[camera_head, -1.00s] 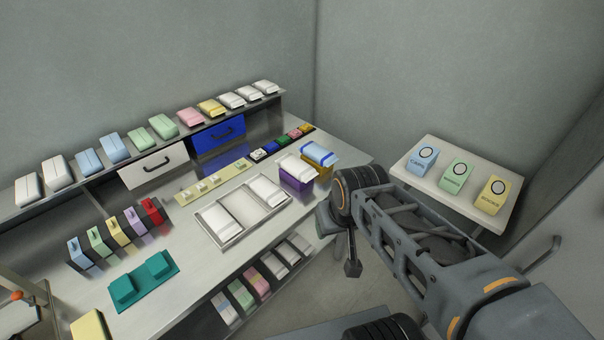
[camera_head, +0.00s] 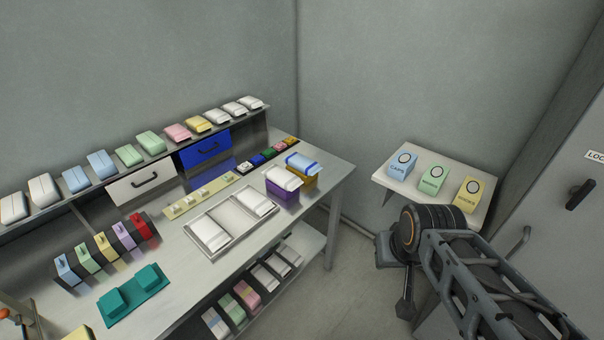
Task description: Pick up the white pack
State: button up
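Several white packs are in view, and I cannot tell which one is meant. Another white pack (camera_head: 283,179) lies on top of a purple box (camera_head: 284,195). More white packs (camera_head: 43,189) stand on the upper shelf at both ends, and some (camera_head: 278,265) on the lower shelf. My gripper (camera_head: 405,307) hangs below my wrist at the right, away from the bench and the packs. It looks empty; its fingers are too small and dark to read.
A yellow box (camera_head: 303,178) with a blue-and-white pack stands beside the purple box. A side table (camera_head: 476,209) holds blue, green and yellow labelled boxes. A grey locker (camera_head: 567,230) stands at right. Open floor (camera_head: 350,290) lies between bench and my arm.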

aim_at(277, 174)
jog(key=z, duration=0.1)
jog(key=i, duration=0.85)
jog(key=u, duration=1.6)
